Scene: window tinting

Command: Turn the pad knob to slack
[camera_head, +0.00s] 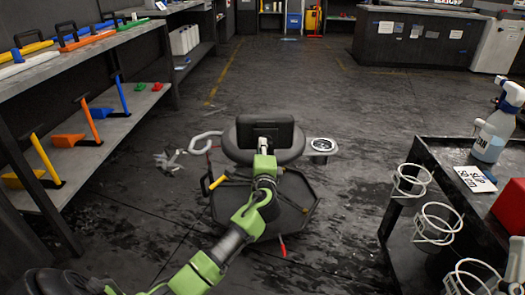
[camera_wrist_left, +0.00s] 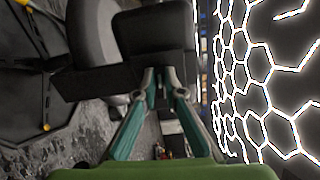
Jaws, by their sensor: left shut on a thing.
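A wheeled stool stands in the middle of the floor in the head view, with a dark upright pad (camera_head: 266,130) above its round seat (camera_head: 236,150). My left gripper (camera_head: 263,146) reaches the near side of this pad. In the left wrist view, the black pad (camera_wrist_left: 152,28) is just beyond my left gripper (camera_wrist_left: 160,78). The green and grey fingers close in on a small dark part at the pad's lower edge, which I take to be the pad knob. The fingertips mostly cover it, so its turn position cannot be read. My right gripper does not show.
A round tray (camera_head: 322,147) and a curved grey arm (camera_head: 205,139) stick out from the stool. A dark cart (camera_head: 440,150) with wire holders and a spray bottle (camera_head: 497,125) is at right. Shelves with tools (camera_head: 110,125) line the left. Floor behind the stool is clear.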

